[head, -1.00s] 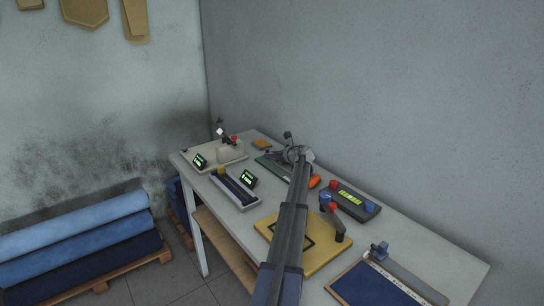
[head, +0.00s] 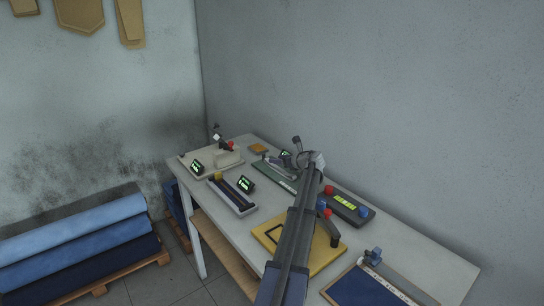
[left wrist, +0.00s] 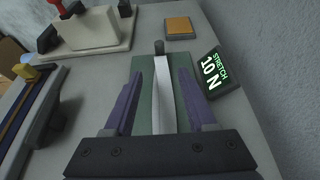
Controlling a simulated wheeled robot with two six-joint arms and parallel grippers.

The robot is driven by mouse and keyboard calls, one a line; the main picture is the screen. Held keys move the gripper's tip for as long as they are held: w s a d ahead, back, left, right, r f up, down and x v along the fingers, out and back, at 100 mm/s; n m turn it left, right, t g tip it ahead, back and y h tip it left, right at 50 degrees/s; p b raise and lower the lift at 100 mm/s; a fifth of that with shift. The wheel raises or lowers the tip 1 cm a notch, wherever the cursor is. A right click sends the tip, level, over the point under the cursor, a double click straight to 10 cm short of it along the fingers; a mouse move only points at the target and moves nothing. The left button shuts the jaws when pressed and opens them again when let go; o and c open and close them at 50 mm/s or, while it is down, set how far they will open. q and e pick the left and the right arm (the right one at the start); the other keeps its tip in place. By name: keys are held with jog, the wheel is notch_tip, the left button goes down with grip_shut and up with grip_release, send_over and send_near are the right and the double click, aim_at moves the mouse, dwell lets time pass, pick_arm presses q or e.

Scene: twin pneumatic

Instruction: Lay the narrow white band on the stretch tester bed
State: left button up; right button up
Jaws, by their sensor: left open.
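In the left wrist view a narrow white strip (left wrist: 163,90) runs lengthwise along the green base (left wrist: 144,75). I cannot tell whether it is the loose band or part of the tester bed. A dark peg (left wrist: 159,47) stands at its far end. A display (left wrist: 213,72) reading "STRETCH 10 N" stands just right of the base. My left gripper (left wrist: 158,90) is open, its two fingers on either side of the strip and apart from it. In the head view my left gripper (head: 312,160) is over the right part of the green base (head: 265,172). My right gripper is out of view.
A grey device (head: 232,196) with a yellow knob and green display stands left of the base. A pale device (head: 228,157) with a red knob is behind. A yellow board (head: 275,235), a dark button box (head: 345,206) and a blue panel (head: 360,289) crowd the front.

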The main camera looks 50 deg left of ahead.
aim_at(284, 173)
pick_arm(q)
jog(key=shift+p+v, duration=0.45)
jog(key=shift+v, duration=1.55)
